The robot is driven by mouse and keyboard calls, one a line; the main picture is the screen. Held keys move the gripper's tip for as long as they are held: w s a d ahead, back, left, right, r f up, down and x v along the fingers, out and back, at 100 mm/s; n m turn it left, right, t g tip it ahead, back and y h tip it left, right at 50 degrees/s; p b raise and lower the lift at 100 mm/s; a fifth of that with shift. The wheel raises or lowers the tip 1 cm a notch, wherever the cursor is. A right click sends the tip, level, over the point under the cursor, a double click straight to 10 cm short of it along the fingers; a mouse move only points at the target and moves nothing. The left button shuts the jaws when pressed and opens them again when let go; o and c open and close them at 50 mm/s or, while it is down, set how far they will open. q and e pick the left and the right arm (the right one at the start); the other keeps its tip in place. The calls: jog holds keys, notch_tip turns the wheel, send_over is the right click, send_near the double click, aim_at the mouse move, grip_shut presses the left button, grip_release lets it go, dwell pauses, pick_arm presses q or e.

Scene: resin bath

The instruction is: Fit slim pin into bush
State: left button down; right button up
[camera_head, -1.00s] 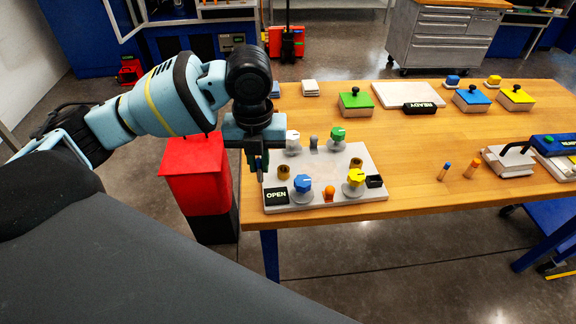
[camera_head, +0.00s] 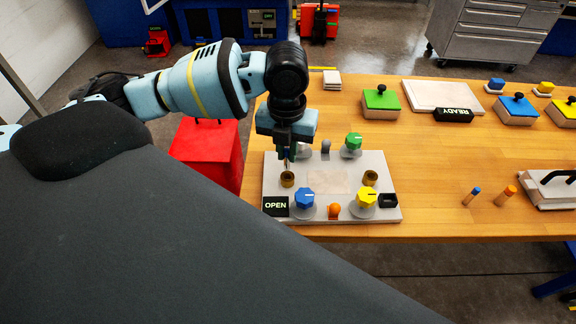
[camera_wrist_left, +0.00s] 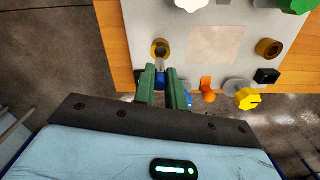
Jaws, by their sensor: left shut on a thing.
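My left gripper (camera_head: 286,158) is over the left part of the pale board and is shut on a slim pin. In the left wrist view the pin (camera_wrist_left: 160,66) shows a pale end and a blue part between the green fingers (camera_wrist_left: 164,88). The left brass bush (camera_head: 287,180) is just below the gripper; it also shows in the left wrist view (camera_wrist_left: 160,48), right by the pin's end. I cannot tell whether the pin's end is above the bush or at its mouth. A second brass bush (camera_head: 370,178) stands at the board's right, empty. My right gripper is not in view.
The board (camera_head: 384,160) also carries blue (camera_head: 304,197), yellow (camera_head: 367,197) and green (camera_head: 353,141) knobs, an orange piece (camera_head: 334,210) and an OPEN sign (camera_head: 275,206). Loose pegs (camera_head: 471,196) stand on the table to the right. A red bin (camera_head: 207,152) is left of the table.

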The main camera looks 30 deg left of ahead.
aim_at(288, 168)
pick_arm(q)
jog(key=shift+f, duration=2.65)
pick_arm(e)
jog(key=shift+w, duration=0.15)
pick_arm(q)
jog(key=shift+f, duration=0.15)
jog(key=c, duration=1.4)
grip_release()
jog(key=shift+c, duration=0.2)
